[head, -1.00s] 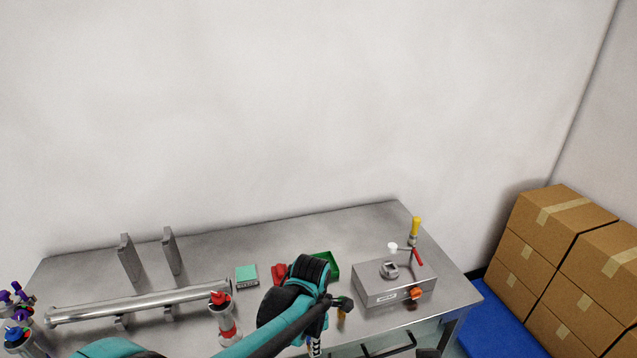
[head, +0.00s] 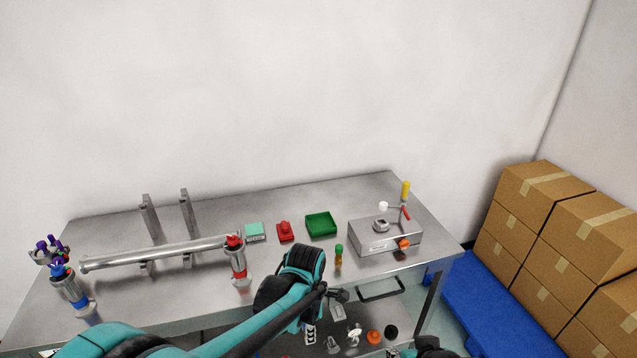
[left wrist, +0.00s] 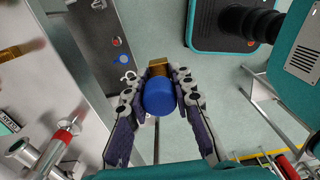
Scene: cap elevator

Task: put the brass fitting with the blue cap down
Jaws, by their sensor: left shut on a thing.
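My left gripper (left wrist: 162,95) is shut on the brass fitting (left wrist: 158,70) with the blue cap (left wrist: 159,98), the cap facing the wrist camera. In the head view my left gripper (head: 310,334) is at the bottom middle, in front of the table's front edge; the fitting is hidden there. Another brass fitting (head: 338,264) with a green cap (head: 339,248) stands upright near the front edge of the steel table (head: 290,258). At the bottom right a dark part of my right arm shows, too cut off to read its fingers.
A green tray (head: 320,233), a red object (head: 285,232) and a teal box (head: 254,232) sit behind. A steel box (head: 385,238) with an orange knob stands right. A horizontal metal tube (head: 150,254) lies left. Several small items lie below the table edge. Cardboard boxes (head: 540,255) stand far right.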

